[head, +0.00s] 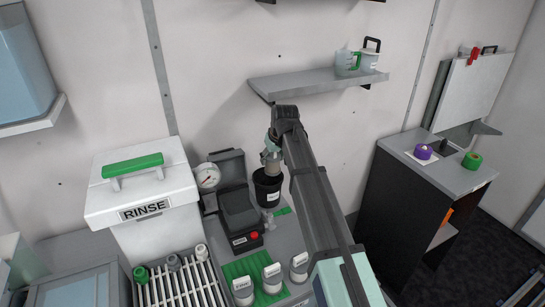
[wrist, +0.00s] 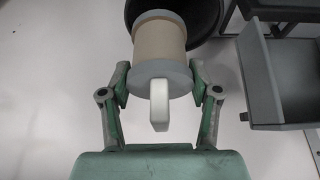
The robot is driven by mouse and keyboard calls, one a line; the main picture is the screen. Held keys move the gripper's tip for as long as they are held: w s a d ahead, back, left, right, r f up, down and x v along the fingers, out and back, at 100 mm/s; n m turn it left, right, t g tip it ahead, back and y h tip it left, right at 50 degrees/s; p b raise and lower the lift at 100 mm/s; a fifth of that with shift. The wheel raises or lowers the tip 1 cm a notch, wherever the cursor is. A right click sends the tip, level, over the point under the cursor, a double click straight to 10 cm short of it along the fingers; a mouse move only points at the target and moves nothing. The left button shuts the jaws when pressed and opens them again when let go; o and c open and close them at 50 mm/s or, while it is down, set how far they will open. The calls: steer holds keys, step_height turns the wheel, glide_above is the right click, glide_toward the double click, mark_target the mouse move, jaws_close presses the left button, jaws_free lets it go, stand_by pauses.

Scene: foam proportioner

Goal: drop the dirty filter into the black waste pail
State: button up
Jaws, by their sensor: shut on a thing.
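The dirty filter (wrist: 160,40) is a tan cylinder with grey end caps and a white tab at its near end. My gripper (wrist: 160,85) is shut on it, one finger at each side of the near grey cap. The black waste pail (wrist: 205,18) shows behind the filter's far end in the wrist view. In the head view the pail (head: 267,190) stands on the counter by the wall, and my gripper (head: 271,155) is right above its mouth.
Left of the pail stand a black device (head: 240,212) with a red button and a pressure gauge (head: 207,176). A white RINSE box (head: 143,195) is farther left. White bottles (head: 272,278) stand in front. A wall shelf (head: 315,81) hangs above.

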steer(key=o, duration=1.3)
steer(key=shift+o, duration=0.2)
steer(key=shift+r, duration=0.1)
steer(key=v, duration=1.2)
steer(key=shift+d, duration=0.1)
